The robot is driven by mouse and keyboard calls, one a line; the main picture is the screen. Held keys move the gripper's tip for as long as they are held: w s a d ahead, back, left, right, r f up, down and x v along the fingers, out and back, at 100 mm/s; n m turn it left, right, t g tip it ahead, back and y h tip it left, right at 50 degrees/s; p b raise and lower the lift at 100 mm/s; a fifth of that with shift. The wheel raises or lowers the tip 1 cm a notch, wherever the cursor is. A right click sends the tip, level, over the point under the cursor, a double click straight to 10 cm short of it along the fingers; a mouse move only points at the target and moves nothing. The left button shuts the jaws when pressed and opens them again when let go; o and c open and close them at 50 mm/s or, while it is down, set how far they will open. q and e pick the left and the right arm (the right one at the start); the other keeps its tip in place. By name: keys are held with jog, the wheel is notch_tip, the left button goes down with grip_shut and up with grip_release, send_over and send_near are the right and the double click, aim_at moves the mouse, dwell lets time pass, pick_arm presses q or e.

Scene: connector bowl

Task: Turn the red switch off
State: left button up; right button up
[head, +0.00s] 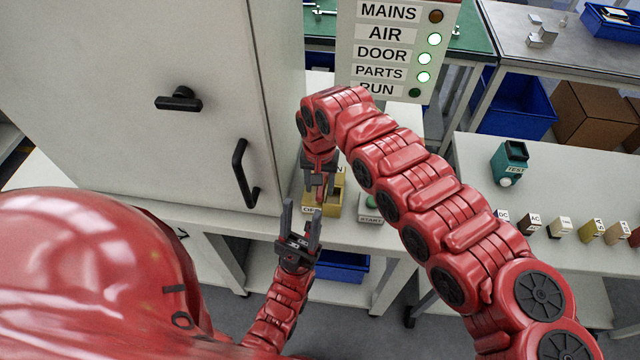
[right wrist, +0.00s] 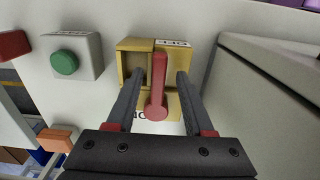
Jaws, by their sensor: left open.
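The red switch is a red lever (right wrist: 158,85) on a yellow box (right wrist: 134,45), with an OFF label at the box's far edge in the right wrist view. Its rounded end leans towards the partly hidden ON label. In the head view the yellow box (head: 335,207) sits on the bench beside the cabinet. My right gripper (right wrist: 160,74) is open, with one finger on each side of the lever and gaps visible. In the head view my right gripper (head: 319,192) hides the lever. My left gripper (head: 300,222) is open and empty, in front of the box.
A green START button (right wrist: 64,62) stands beside the box. The grey cabinet (head: 140,60) has black handles and borders the box. A sign panel (head: 399,45) shows AIR, DOOR and PARTS lit green. A TEST block (head: 511,160) and small labelled blocks stand on the right table.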

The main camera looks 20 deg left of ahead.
aim_at(320, 189)
jog(key=shift+w+r, duration=0.1)
jog(key=shift+r, duration=0.45)
notch_tip(320, 189, up, 16)
jog(key=b, duration=0.3)
jog(key=shift+r, duration=0.15)
